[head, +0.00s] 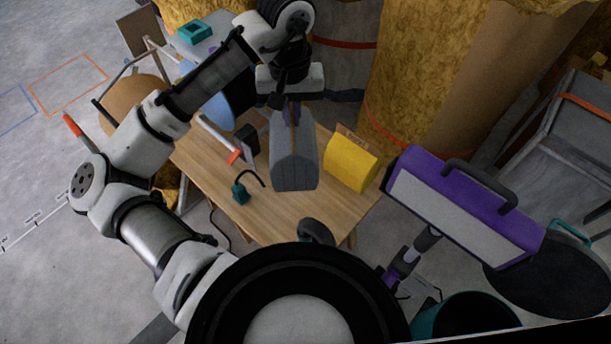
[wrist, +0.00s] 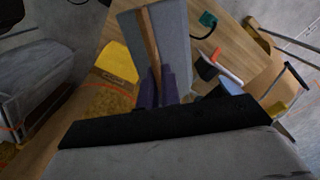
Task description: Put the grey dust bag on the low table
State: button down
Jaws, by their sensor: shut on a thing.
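The grey dust bag (head: 294,158) hangs from my gripper (head: 291,108) over the wooden low table (head: 285,212). My gripper points down and is shut on the bag's brown top strip. In the wrist view the bag (wrist: 176,38) extends beyond the purple fingers (wrist: 157,88), with the strip between them. The bag hides part of the table top, and I cannot tell the exact gap below it.
On the table are a yellow bag-like object (head: 350,162) right of the grey bag, a teal item with a dark hose (head: 240,193) and a black-and-orange tool (head: 244,143). A purple-framed panel (head: 462,206) stands at right. Tall straw-coloured rolls (head: 430,75) stand behind.

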notch_tip(320, 180, down, 19)
jog(key=shift+f+b, duration=0.1)
jog(key=shift+b, duration=0.3)
jog(key=shift+f, duration=0.15)
jog(key=c, duration=1.6)
grip_release()
jog(key=shift+s, duration=0.1)
notch_tip(320, 180, up, 12)
jog(key=shift+r, duration=0.2)
